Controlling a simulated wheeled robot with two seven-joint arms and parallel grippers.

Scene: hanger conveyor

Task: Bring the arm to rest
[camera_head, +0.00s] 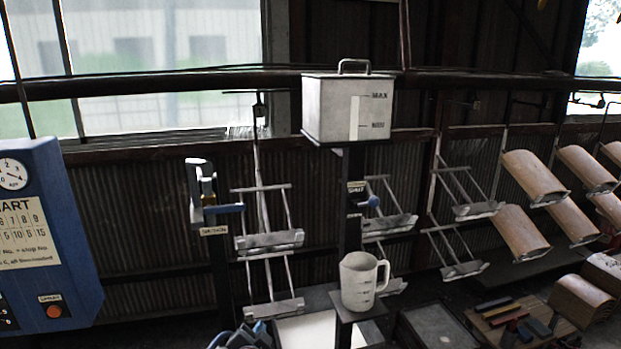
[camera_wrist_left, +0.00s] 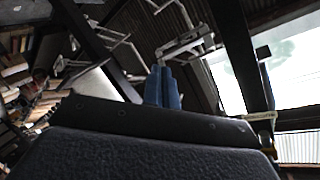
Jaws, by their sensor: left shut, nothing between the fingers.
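My left gripper (camera_head: 240,337) shows at the bottom edge of the head view, left of the middle, as a blue and grey shape partly cut off by the frame. In the left wrist view its two blue fingers (camera_wrist_left: 163,88) lie side by side, shut, with nothing seen between them. It is below the hanging racks and left of the white measuring jug. My right gripper is not in view.
A white jug (camera_head: 360,281) stands on a small stand, below a lidded metal tank (camera_head: 348,107). Empty hangers (camera_head: 270,240) hang behind. Curved wooden pieces (camera_head: 533,177) hang at right. A blue control cabinet (camera_head: 62,232) stands at left; a board of coloured blocks (camera_head: 515,322) lies at lower right.

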